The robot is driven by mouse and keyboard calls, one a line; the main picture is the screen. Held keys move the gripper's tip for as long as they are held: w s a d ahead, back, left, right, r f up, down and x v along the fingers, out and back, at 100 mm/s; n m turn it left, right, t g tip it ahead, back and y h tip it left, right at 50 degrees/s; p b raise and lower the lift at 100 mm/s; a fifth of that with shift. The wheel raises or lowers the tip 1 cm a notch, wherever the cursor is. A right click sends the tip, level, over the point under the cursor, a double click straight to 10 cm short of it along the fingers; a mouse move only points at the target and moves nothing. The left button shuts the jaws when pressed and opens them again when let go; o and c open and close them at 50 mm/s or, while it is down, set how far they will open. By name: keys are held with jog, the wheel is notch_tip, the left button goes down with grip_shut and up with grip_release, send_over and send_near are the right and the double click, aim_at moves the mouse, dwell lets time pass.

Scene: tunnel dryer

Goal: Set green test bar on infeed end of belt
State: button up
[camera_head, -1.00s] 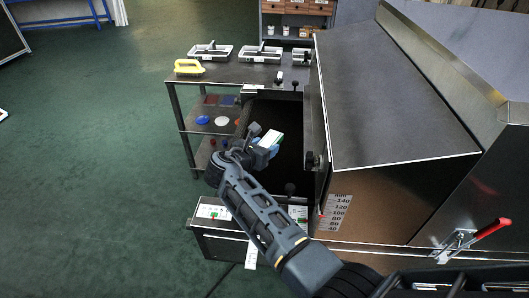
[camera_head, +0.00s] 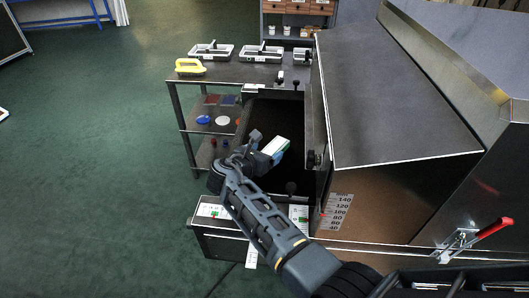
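The green test bar (camera_head: 274,146) shows a white top and a green side. It is at the tip of my gripper (camera_head: 266,150), which appears shut on it. The gripper holds it over the dark belt (camera_head: 270,117) at the open infeed end of the dryer (camera_head: 390,100). The arm reaches in from the lower right and hides part of the belt's near side. I cannot tell whether the bar touches the belt.
The dryer hood edge is close on the right. A low box with labels (camera_head: 213,211) is in front. Green floor is clear at left.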

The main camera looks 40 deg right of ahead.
jog(key=shift+r, duration=0.2)
jog(key=v, duration=1.2)
jog(key=shift+f, duration=0.15)
jog(key=shift+a, duration=0.1)
dwell(0.8)
